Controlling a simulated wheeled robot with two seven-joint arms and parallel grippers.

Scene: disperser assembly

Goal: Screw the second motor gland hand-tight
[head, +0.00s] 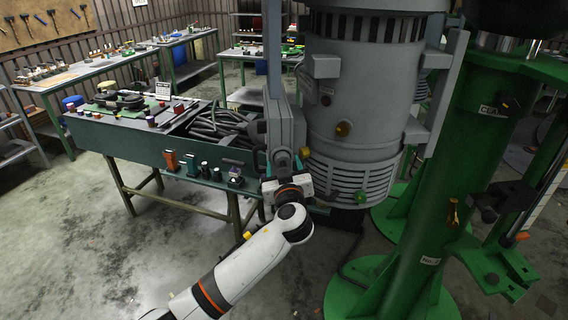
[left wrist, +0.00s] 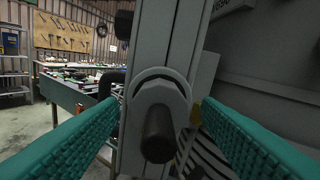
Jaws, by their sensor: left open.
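The big grey motor (head: 350,100) stands upright right of centre in the head view. A grey rounded fitting with a dark round stub, which looks like a gland (left wrist: 158,122), sits on a grey upright face of the motor side in the left wrist view. The stub points toward the camera. My left gripper (head: 282,162) is at the motor's lower left side. Its two teal fingers (left wrist: 158,128) are open, one on each side of the fitting, with gaps to it. In the head view the gripper hides most of the fitting. My right gripper is not in view.
A green column (head: 430,190) stands close on the right. A dark green bench (head: 140,135) with cables (head: 215,128) and small parts is left of the motor. The floor (head: 90,250) at front left is clear.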

